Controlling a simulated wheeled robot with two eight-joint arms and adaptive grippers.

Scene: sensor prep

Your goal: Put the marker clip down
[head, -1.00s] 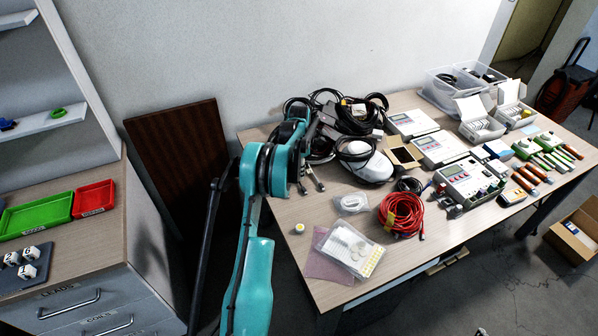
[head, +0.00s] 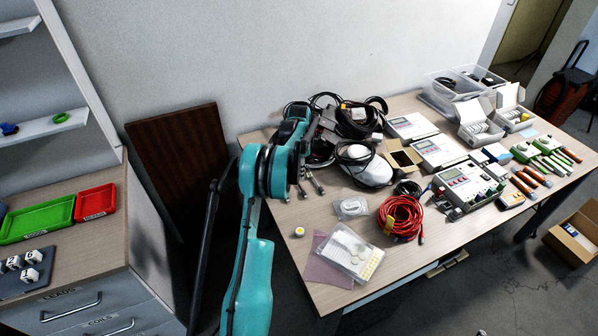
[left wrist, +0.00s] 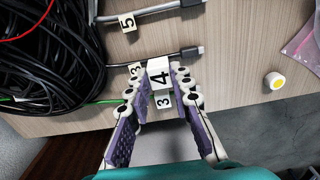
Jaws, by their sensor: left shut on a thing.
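My left gripper (left wrist: 160,84) has purple-padded fingers. It is shut on a white marker clip (left wrist: 159,73) with a black 4 on it, over the table near its edge. In the head view my left gripper (head: 311,187) is small, by the left end of the table, and the clip is too small to make out. Other marker clips, one with a 5 (left wrist: 127,23) and one with a 3 (left wrist: 163,101), show on or beside cables. Another 3 is partly hidden behind the held clip. My right gripper is in no view.
Coiled black cables (left wrist: 48,60) lie left of the gripper. A grey-tipped cable (left wrist: 190,52) lies just beyond the clip. A small white-and-yellow round item (left wrist: 273,81) stands to the right, near a pink bag (left wrist: 303,42). Bare table (left wrist: 235,75) lies between.

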